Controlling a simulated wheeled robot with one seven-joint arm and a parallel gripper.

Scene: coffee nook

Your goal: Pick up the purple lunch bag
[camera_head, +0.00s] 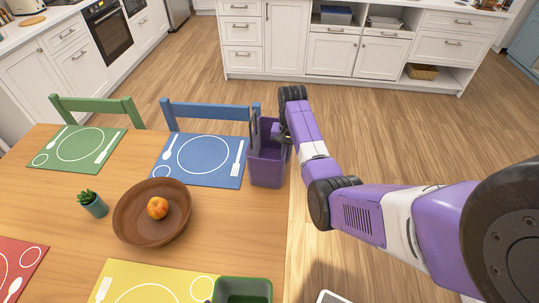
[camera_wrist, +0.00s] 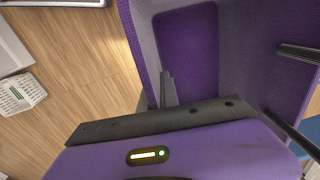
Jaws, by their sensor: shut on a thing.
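The purple lunch bag (camera_head: 267,167) stands upright at the right edge of the wooden table, beside the blue placemat. Its open top and inside (camera_wrist: 187,48) show in the wrist view. My gripper (camera_head: 268,129) is at the bag's upper rim and is shut on it. In the wrist view one dark finger (camera_wrist: 168,90) reaches over the bag's near wall. Whether the bag's base touches the table is hard to tell.
The table (camera_head: 225,255) holds a blue placemat (camera_head: 190,168), a brown bowl (camera_head: 130,222) with an orange fruit, a small potted plant (camera_head: 93,205) and a green container (camera_head: 242,291). A blue chair (camera_head: 212,111) stands behind. Floor right of the table is clear.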

